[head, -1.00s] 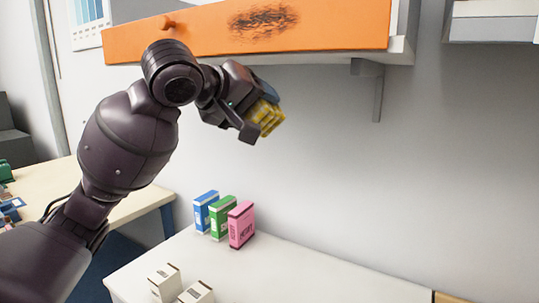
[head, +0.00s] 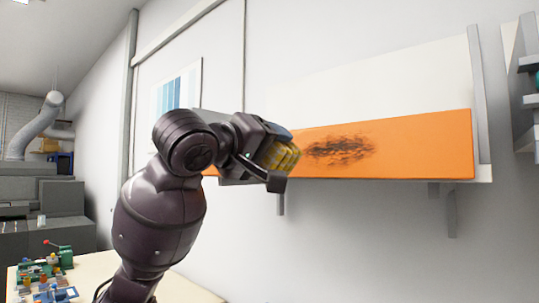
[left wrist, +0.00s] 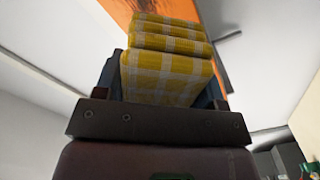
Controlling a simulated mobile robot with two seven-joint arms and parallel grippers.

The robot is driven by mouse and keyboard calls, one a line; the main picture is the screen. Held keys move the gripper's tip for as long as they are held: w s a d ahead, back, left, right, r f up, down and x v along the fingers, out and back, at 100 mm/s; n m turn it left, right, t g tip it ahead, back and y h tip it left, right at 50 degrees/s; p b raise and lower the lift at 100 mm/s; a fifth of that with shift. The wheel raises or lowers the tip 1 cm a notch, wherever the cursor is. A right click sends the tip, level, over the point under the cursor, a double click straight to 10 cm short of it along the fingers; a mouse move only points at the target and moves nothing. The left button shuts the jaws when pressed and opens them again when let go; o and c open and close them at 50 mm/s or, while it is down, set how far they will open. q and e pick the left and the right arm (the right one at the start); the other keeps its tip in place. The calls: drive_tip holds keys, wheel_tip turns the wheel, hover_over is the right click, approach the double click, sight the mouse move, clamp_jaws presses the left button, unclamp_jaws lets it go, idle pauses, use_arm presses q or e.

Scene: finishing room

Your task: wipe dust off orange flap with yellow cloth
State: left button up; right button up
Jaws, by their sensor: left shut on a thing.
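The orange flap (head: 425,146) is the front of a wall shelf at the right of the head view. A dark dust patch (head: 338,149) lies on its left half. My left gripper (head: 281,160) is shut on the folded yellow checked cloth (head: 275,153). In the head view the cloth appears just left of the dust patch; whether it touches the flap I cannot tell. In the left wrist view the yellow cloth (left wrist: 165,75) fills the jaws, with part of the orange flap (left wrist: 200,10) behind it. My right gripper is not in view.
Brackets (head: 450,212) hang under the shelf. Another shelf unit (head: 523,85) stands at the far right. A workbench (head: 95,270) with small coloured parts (head: 45,272) is at the lower left.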

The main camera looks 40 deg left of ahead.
use_arm(q)
drive_tip(key=w, duration=0.4)
drive_tip(key=shift+w+d, duration=0.2)
drive_tip(key=shift+w, duration=0.15)
drive_tip(key=shift+w, duration=0.35)
idle(0.6)
drive_tip(key=shift+w+p, duration=0.35)
drive_tip(key=shift+w, duration=0.25)
drive_tip(key=shift+d, duration=0.1)
